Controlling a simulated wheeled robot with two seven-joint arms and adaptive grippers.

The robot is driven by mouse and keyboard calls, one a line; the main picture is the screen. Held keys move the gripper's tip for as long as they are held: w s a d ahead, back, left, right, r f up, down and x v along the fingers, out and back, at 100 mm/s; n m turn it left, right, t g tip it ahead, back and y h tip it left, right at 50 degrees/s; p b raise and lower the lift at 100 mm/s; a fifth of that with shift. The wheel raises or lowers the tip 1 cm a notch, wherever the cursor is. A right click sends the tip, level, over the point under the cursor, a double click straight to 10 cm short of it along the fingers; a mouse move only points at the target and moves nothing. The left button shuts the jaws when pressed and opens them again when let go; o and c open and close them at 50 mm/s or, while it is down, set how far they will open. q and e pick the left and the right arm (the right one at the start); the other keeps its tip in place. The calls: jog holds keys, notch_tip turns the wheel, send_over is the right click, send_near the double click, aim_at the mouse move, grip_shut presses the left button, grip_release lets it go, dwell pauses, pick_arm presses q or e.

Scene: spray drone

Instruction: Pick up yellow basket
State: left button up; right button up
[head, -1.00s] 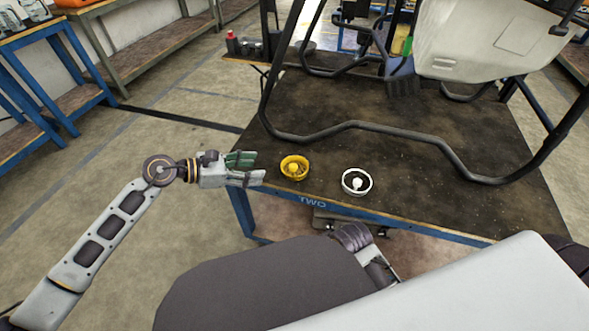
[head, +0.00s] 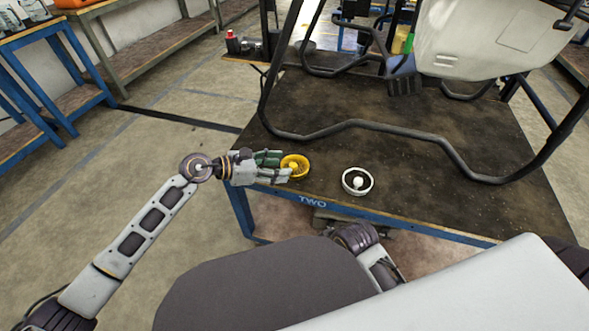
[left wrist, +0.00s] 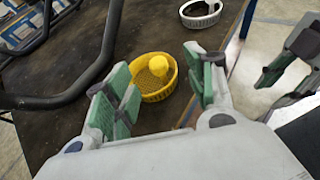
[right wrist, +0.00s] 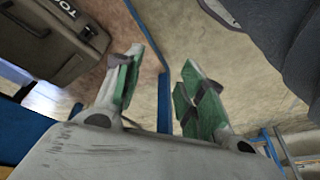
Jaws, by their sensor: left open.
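The yellow basket (head: 297,164) is a small round mesh basket with a knob in its middle. It sits on the dark tabletop near the front left edge. In the left wrist view the basket (left wrist: 155,82) lies ahead, between the lines of my open left fingers (left wrist: 165,98). My left gripper (head: 280,167) is at the basket's left side in the head view; I cannot tell whether it touches. No finger is closed on it. My right gripper (right wrist: 158,95) is open and empty, low beside the table's blue edge.
A white basket (head: 357,181) with a white knob stands to the right of the yellow one. The dark tabletop (head: 420,190) bears a black tube frame (head: 420,137) behind the baskets. A dark case (right wrist: 60,40) shows in the right wrist view.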

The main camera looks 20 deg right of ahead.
aim_at(293, 166)
pick_arm(q)
jog(key=shift+d, duration=0.1)
pick_arm(e)
jog(key=shift+s+f, duration=0.1)
jog(key=shift+s, duration=0.05)
pick_arm(q)
jog(key=shift+d+f, duration=0.1)
jog(key=shift+d+f, duration=0.25)
jog(key=shift+d, duration=0.15)
jog(key=shift+b+x, duration=0.5)
jog(key=shift+x, duration=0.3)
jog(key=shift+d+f, duration=0.25)
jog(key=shift+d, duration=0.05)
jog(key=shift+x, duration=0.85)
pick_arm(e)
jog(key=shift+a+f, duration=0.4)
jog(key=shift+f, duration=0.4)
jog(key=shift+w+r, duration=0.15)
jog(key=shift+w, duration=0.05)
pick_arm(q)
jog(key=c, duration=1.1)
